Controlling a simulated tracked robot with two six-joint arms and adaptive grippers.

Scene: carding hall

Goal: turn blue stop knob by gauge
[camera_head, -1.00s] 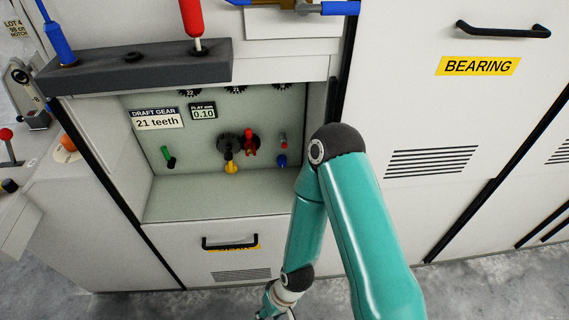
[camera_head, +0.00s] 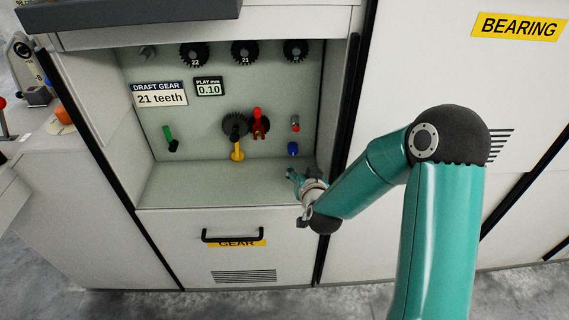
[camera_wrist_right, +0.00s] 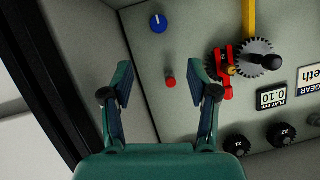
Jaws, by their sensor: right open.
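The blue stop knob (camera_head: 293,149) is on the back panel of the recess, low at the right, under a small red-tipped part (camera_head: 295,124). In the right wrist view the blue knob (camera_wrist_right: 158,23) has a white mark and lies beyond the fingertips. The gauge (camera_head: 209,87) reads 0.10; it also shows in the wrist view (camera_wrist_right: 277,95). My right gripper (camera_head: 293,174) is at the recess's lower right, below the knob. In the wrist view its fingers (camera_wrist_right: 160,82) are open and empty, apart from the knob. My left gripper is not in view.
Meshed dark gears (camera_head: 236,124) with a red lever (camera_head: 258,122) and yellow lever (camera_head: 238,151) stand left of the knob. A green lever (camera_head: 169,138) is farther left. The recess's right wall is close to my right gripper.

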